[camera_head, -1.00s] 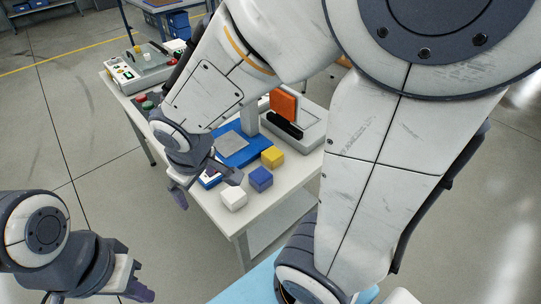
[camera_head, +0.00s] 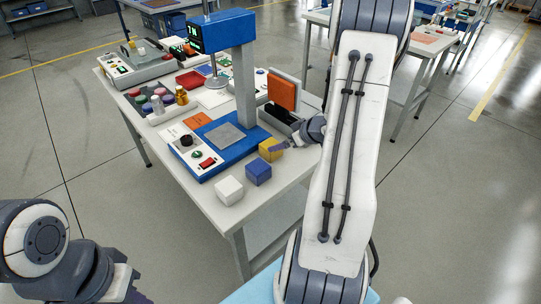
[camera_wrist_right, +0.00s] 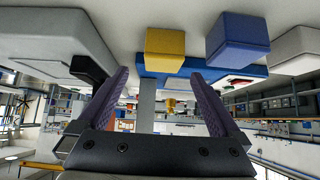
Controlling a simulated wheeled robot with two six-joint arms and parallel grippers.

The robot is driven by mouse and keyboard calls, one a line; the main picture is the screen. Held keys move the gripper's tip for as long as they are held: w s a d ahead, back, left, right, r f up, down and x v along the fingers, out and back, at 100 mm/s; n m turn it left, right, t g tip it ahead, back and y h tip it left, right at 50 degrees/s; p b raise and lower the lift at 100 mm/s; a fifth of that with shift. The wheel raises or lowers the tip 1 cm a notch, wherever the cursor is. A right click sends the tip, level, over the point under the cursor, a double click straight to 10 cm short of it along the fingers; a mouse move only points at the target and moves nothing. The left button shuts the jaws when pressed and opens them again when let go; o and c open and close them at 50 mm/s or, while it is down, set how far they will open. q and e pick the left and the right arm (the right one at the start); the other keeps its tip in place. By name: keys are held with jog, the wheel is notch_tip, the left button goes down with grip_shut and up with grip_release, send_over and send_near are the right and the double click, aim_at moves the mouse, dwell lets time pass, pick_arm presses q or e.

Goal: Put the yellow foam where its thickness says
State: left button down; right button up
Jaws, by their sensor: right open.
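The yellow foam block (camera_head: 271,149) sits on the white table, beside the blue foam block (camera_head: 258,172) and next to the blue press base. In the right wrist view, which appears upside down, the yellow block (camera_wrist_right: 165,50) shows ahead, between the directions of the two fingers. My right gripper (camera_head: 284,147) is open and close to the yellow block's right side; contact cannot be told. Its spread fingers show in the wrist view (camera_wrist_right: 159,74). My left gripper (camera_head: 132,292) is at the lower left, off the table and partly cut off by the frame edge.
A white block (camera_head: 229,190) sits at the table's front. The blue press (camera_head: 220,133) with its tall column stands behind the blocks. A grey fixture with an orange pad (camera_head: 283,95) is just behind my right gripper. Several coloured jars (camera_head: 158,104) stand at the table's left.

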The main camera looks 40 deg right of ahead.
aim_at(271, 144)
jog(key=x, duration=0.7)
jog(key=shift+w+a+f+b, duration=0.2)
jog(key=shift+w+a+b, duration=0.1)
jog(key=shift+w+b, duration=0.1)
jog(key=shift+c, duration=0.3)
jog(key=c, duration=1.4)
jog(key=shift+o, duration=0.2)
jog(key=shift+r, duration=0.15)
